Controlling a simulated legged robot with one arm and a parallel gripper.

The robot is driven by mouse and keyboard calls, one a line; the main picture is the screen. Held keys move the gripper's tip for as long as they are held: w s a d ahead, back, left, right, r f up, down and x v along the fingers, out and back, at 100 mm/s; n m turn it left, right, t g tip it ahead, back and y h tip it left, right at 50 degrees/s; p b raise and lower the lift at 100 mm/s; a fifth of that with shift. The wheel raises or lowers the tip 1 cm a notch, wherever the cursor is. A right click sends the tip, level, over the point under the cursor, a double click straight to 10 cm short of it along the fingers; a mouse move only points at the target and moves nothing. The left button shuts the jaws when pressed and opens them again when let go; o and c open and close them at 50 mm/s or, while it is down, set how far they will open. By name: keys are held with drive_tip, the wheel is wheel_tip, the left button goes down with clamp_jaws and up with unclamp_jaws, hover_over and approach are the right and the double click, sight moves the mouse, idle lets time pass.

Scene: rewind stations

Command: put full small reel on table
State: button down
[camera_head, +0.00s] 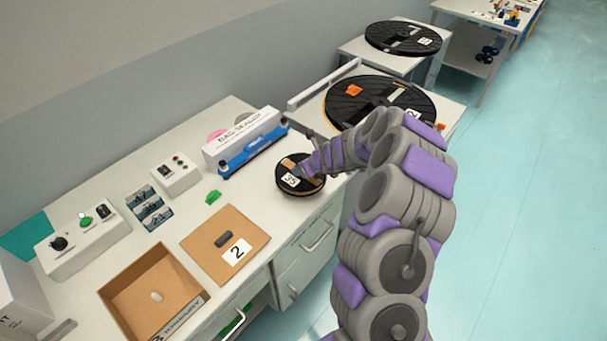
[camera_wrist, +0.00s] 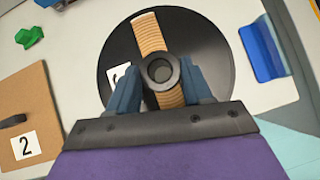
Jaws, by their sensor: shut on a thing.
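The small reel (camera_head: 290,186) is a black disc with a brown wound band and a white number label. It is at the right end of the white table (camera_head: 165,225), near its front edge. In the wrist view the reel (camera_wrist: 210,50) lies right under my gripper (camera_wrist: 162,85), with its round hub between the two blue-grey fingers. My gripper is shut on the reel at this hub. In the head view my gripper (camera_head: 303,168) is partly hidden by my arm. I cannot tell whether the reel touches the tabletop.
A blue and white bag sealer (camera_head: 245,142) stands behind the reel. A brown board (camera_head: 215,258) marked 2, a green piece (camera_head: 212,197) and an open cardboard box (camera_head: 150,290) lie to the left. A large black reel (camera_head: 340,110) is on the stand behind.

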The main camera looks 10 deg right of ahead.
wheel_tip(320, 180, down, 4)
drive_tip(key=shift+w+a+r+b, duration=0.1)
drive_tip(key=shift+a+r+b, duration=0.05)
drive_tip(key=shift+b, duration=0.9)
drive_tip(key=shift+c, duration=2.4)
unclamp_jaws()
drive_tip(key=shift+r, duration=0.1)
